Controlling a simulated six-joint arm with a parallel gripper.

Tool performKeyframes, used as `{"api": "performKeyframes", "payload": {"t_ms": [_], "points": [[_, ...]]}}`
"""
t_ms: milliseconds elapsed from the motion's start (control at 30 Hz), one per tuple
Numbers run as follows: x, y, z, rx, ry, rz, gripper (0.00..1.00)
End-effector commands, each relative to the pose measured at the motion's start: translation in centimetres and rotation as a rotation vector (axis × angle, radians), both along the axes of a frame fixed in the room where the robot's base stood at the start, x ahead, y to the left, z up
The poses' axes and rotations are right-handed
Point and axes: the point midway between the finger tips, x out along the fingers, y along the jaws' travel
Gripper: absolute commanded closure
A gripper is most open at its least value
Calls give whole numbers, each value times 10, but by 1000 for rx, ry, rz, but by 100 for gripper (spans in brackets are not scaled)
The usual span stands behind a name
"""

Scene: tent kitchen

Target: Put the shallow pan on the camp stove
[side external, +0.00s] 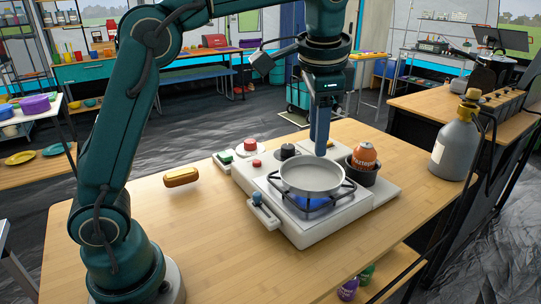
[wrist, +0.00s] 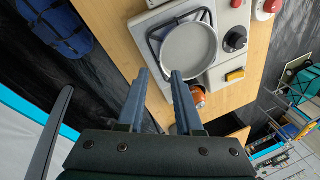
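The shallow pan (side external: 311,176), pale grey and round, sits level on the black grate of the camp stove (side external: 300,228), above a blue patch under the grate. The pan (wrist: 188,45) and the white stove (wrist: 228,48) also show in the wrist view. I cannot make out a pan handle. My gripper (side external: 319,154) points down near the pan's far rim in the side view. In the wrist view my gripper (wrist: 160,74) has its two blue fingers apart with nothing between them, and the pan lies beyond the tips.
Red and black knobs (side external: 288,151) are behind the pan to the left. A brown-and-yellow object (side external: 181,177) is to the left. A grey gas bottle (side external: 454,149) stands right. The table's front is clear.

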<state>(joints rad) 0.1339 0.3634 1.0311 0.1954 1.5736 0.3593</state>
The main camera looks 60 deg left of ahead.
Motion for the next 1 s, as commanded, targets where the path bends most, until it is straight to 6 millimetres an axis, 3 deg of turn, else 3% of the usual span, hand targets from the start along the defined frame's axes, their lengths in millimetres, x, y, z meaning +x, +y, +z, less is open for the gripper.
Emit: {"api": "performKeyframes", "payload": {"t_ms": [100,267,600,800,1000], "points": [[-28,4,9,-48,-60,56,66],[-65,5,6,-117,-134,137,66],[-141,3,-35,-266,-279,326,66],[-162,2,-59,-316,-324,395,66],[-166,1,-64,-327,-331,410,66]]}}
